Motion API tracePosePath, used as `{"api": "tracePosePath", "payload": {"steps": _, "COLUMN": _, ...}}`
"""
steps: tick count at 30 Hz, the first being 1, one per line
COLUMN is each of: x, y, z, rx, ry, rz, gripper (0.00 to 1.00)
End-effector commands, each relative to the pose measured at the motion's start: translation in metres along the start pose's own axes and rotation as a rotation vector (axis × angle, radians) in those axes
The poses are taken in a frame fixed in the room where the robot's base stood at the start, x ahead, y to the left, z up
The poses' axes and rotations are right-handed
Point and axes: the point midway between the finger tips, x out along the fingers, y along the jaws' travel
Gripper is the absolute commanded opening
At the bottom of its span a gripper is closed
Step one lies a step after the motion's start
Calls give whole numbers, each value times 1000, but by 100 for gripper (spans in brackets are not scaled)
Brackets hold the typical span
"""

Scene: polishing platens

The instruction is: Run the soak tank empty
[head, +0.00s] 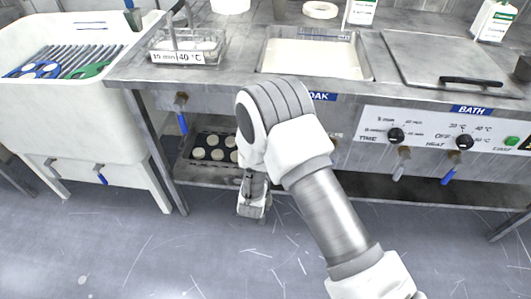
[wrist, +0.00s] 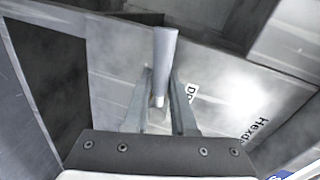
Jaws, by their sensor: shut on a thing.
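The soak tank (head: 315,58) is set into the counter at the top middle of the head view. Its inside looks pale cream; I cannot tell the liquid level. Its blue label is partly hidden by my arm. My gripper (head: 252,207) points down in front of the lower shelf, below the counter. In the wrist view my gripper (wrist: 161,112) is shut on a smooth grey round bar (wrist: 165,60) that stands up between the fingers. What the bar belongs to is not clear, and my arm hides that spot in the head view.
The bath (head: 430,62) with its lid and control panel is at right. A blue-handled tap (head: 182,118) hangs under the counter left of my arm. A tray of round discs (head: 210,150) sits on the lower shelf. A white sink (head: 75,100) stands at left. The floor in front is clear.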

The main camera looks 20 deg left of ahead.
Motion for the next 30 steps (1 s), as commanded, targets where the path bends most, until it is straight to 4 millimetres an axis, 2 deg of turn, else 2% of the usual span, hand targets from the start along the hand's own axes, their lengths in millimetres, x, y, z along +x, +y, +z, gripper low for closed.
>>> {"api": "tracePosePath", "payload": {"steps": 7, "x": -1, "y": -3, "z": 2, "rx": 63, "ry": -18, "rz": -1, "gripper": 0}}
{"api": "tracePosePath", "payload": {"steps": 21, "x": -1, "y": -4, "z": 3, "rx": 73, "ry": -20, "rz": -1, "gripper": 0}}
{"api": "tracePosePath", "payload": {"steps": 22, "x": -1, "y": -4, "z": 3, "rx": 73, "ry": -20, "rz": -1, "gripper": 28}}
{"api": "tracePosePath", "payload": {"steps": 24, "x": -1, "y": -4, "z": 2, "rx": 73, "ry": -20, "rz": -1, "gripper": 40}}
{"api": "tracePosePath", "payload": {"steps": 27, "x": -1, "y": -4, "z": 2, "rx": 73, "ry": -18, "rz": -1, "gripper": 55}}
{"api": "tracePosePath", "payload": {"steps": 30, "x": -1, "y": -3, "z": 1, "rx": 72, "ry": -17, "rz": -1, "gripper": 55}}
